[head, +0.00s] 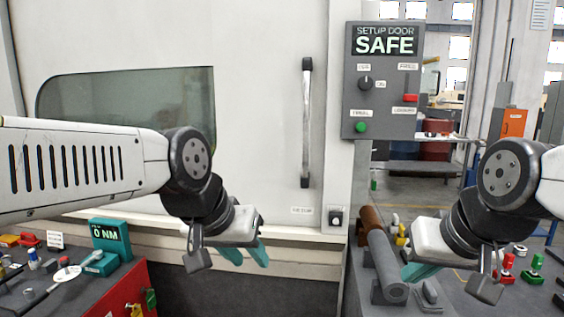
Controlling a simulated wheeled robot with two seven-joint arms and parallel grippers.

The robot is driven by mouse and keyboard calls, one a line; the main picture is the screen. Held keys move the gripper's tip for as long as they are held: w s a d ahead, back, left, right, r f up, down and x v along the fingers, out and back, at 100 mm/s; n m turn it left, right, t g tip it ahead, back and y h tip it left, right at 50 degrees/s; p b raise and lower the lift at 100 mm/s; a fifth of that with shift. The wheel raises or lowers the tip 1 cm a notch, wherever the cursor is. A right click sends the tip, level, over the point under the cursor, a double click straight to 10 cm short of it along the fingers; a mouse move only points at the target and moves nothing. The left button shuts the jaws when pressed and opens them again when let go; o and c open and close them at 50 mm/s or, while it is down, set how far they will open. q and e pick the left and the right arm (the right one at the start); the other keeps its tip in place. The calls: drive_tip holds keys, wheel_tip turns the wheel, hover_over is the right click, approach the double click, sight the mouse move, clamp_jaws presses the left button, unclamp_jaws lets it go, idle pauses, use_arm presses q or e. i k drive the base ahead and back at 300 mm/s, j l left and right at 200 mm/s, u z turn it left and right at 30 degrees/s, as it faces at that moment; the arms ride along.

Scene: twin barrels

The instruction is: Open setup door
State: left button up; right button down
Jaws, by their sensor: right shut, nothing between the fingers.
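The setup door (262,110) is a large white panel with a dark window (130,100) on its left side. It looks closed. Its long vertical handle (306,125) has black ends and stands near the door's right edge. A grey control panel (383,80) right of the door reads "SETUP DOOR SAFE" and carries a black knob, a red slider and a green button. My left gripper (250,254), with teal fingers, is below and left of the handle, apart from it; its finger gap is unclear.
A red cabinet (125,285) with tools and a teal "0 NM" device (110,245) stands at lower left. Grey and brown cylinders (382,258) lie on a grey bench at lower right, with red and green items (508,268) further right.

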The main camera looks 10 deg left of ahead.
sight(154, 65)
drive_tip(key=u, duration=1.4)
